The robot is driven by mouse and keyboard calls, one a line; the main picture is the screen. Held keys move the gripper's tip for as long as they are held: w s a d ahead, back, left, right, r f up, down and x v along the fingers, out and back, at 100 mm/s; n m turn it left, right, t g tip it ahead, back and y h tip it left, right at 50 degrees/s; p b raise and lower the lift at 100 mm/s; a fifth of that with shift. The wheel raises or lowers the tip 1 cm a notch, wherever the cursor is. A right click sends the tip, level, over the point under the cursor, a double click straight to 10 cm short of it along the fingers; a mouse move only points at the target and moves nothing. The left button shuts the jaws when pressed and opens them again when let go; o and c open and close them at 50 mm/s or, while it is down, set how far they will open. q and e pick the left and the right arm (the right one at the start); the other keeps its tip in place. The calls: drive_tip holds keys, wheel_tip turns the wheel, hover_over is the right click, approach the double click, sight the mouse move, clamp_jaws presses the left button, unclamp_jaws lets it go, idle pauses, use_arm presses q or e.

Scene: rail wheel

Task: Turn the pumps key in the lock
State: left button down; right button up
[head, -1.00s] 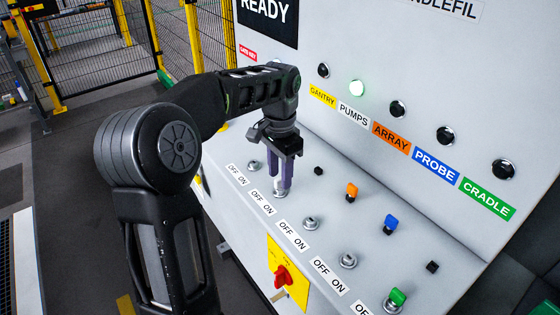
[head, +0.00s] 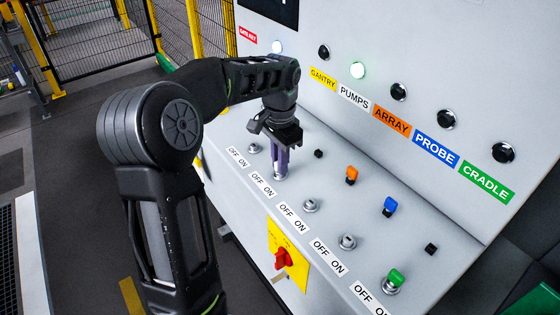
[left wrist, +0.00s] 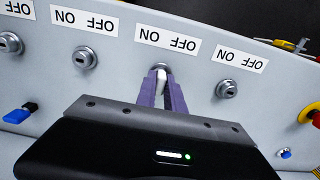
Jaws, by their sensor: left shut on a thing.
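The pumps key, a white key (left wrist: 161,82), stands between the purple fingers of my left gripper (left wrist: 163,92) in the left wrist view. My left gripper also shows in the head view (head: 280,165) and is shut on the key. The fingertips are at the second lock from the left, and the lock (left wrist: 159,68) is mostly hidden by fingers and key. Its OFF ON label (head: 262,184) lies beside it. The key's exact angle is hard to tell. My right gripper is not in view.
Neighbouring locks are bare: one on the left (head: 254,148), one on the right (head: 310,205). Orange (head: 351,174) and blue (head: 390,205) keys stand behind the lock row. A green key (head: 396,276) is at the far-right lock. A red switch (head: 283,257) is on the front.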

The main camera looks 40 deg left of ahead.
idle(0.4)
use_arm(q)
drive_tip(key=n, duration=0.3)
drive_tip(key=shift+n, duration=0.3)
drive_tip(key=shift+n, duration=1.6)
drive_tip(key=n, duration=0.2)
drive_tip(key=shift+n+p, duration=0.3)
drive_tip(key=shift+p, duration=0.05)
drive_tip(key=shift+n, duration=0.5)
